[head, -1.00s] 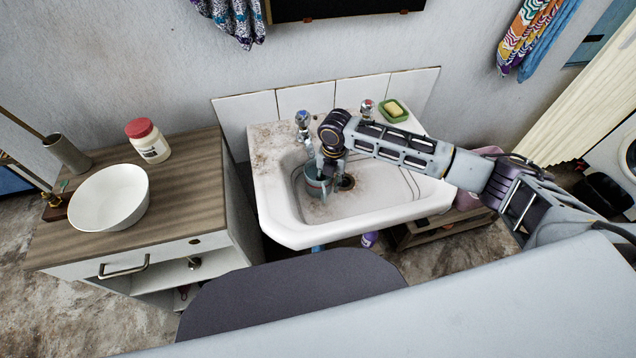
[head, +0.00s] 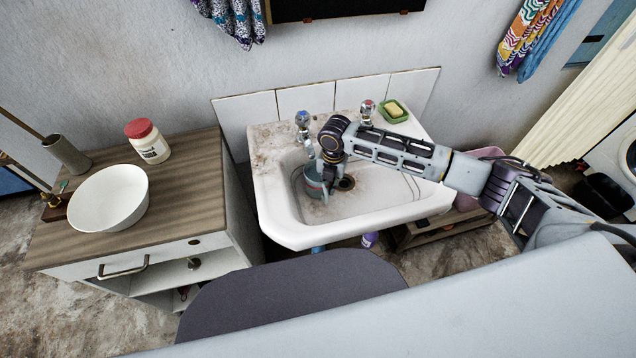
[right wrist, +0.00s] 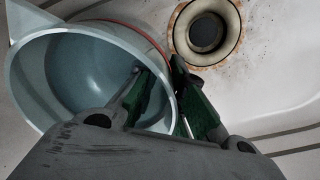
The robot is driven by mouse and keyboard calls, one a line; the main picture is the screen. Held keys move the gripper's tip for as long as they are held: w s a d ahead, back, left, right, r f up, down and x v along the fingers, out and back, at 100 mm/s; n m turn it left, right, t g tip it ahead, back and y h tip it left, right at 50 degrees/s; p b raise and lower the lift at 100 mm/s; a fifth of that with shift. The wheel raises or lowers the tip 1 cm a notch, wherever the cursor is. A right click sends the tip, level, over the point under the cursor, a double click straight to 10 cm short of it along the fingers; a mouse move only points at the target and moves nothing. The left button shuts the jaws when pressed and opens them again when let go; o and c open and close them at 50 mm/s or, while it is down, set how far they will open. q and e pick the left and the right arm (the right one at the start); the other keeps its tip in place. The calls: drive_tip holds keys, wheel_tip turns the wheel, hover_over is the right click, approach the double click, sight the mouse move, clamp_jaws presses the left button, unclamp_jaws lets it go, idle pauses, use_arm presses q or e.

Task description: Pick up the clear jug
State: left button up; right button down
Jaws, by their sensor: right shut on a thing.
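My right gripper (head: 327,180) reaches down into the basin. In the right wrist view its green-padded fingers (right wrist: 170,103) straddle the jug's wall, one inside and one outside, shut on it. I cannot tell if the jug touches the basin floor. My left gripper is out of view.
The drain (right wrist: 207,32) is right beside the jug. Two taps (head: 303,119) and a green soap dish (head: 394,112) are on the back ledge. A wooden-topped cabinet (head: 190,185) with a white bowl (head: 108,198) and a red-lidded jar (head: 147,140) stands at left.

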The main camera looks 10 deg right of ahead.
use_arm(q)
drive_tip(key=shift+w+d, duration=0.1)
use_arm(e)
drive_tip(key=shift+r, duration=0.1)
drive_tip(key=shift+r, duration=0.1)
drive_tip(key=shift+w+r, duration=0.1)
drive_tip(key=shift+r, duration=0.45)
drive_tip(key=shift+s+f, duration=0.1)
drive_tip(key=shift+s, duration=0.65)
drive_tip(key=s, duration=0.6)
drive_tip(key=shift+d+p, duration=0.1)
drive_tip(key=shift+p, duration=0.25)
drive_tip(key=shift+s+r, duration=0.2)
drive_tip(key=shift+s, duration=0.1)
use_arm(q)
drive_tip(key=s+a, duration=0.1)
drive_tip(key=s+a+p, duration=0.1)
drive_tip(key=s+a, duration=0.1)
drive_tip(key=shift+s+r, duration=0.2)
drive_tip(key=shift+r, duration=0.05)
use_arm(e)
wheel_tip(320, 180, up, 13)
drive_tip(key=shift+r, duration=0.2)
